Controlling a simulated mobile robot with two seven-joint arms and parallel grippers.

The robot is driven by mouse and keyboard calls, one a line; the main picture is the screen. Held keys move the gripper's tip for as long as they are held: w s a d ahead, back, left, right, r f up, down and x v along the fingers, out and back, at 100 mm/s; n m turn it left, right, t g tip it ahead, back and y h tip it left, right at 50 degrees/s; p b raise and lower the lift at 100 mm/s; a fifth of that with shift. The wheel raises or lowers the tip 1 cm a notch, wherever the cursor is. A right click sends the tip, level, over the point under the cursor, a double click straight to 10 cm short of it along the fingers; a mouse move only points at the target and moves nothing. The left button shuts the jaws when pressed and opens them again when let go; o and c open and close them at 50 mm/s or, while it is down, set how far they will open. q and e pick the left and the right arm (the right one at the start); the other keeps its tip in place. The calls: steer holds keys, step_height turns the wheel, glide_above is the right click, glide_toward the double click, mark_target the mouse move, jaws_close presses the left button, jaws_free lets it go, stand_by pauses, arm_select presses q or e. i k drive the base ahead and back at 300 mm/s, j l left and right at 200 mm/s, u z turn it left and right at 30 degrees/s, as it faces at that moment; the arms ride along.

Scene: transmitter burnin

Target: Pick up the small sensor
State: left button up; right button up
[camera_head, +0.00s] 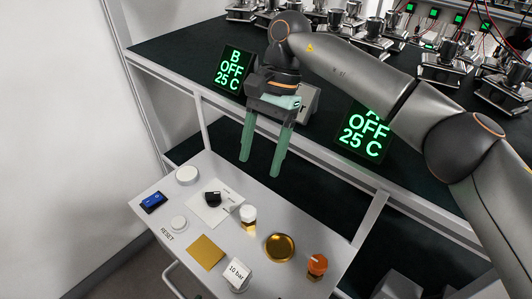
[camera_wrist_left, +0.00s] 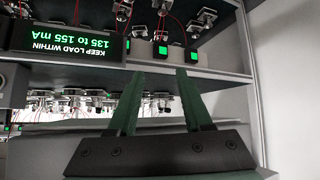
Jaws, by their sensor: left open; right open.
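The bench top holds several small parts, and none is labelled as the small sensor. A white-capped part with a gold lower section (camera_head: 248,214) stands near the middle. A white cylinder marked 10 bar (camera_head: 238,274) is at the front, and an orange-capped gold part (camera_head: 317,265) stands at the right. I cannot tell for sure which is the small sensor. My right gripper (camera_head: 260,167) is open and empty, its green fingers pointing down above the bench's back edge, apart from all of these parts. My left gripper (camera_wrist_left: 161,74) is open and empty, facing a rack in the left wrist view.
On the bench are a black knob (camera_head: 212,198), a gold square (camera_head: 206,252), a round gold dish (camera_head: 280,247), a RESET button (camera_head: 179,223) and a blue display (camera_head: 153,201). A dark shelf with OFF 25 C displays (camera_head: 231,68) stands behind. My right arm crosses above it.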

mark_target(238, 276)
steer(key=k+l, duration=0.15)
steer(key=k, duration=0.35)
steer(key=k+l, duration=0.1)
steer(key=k, duration=0.35)
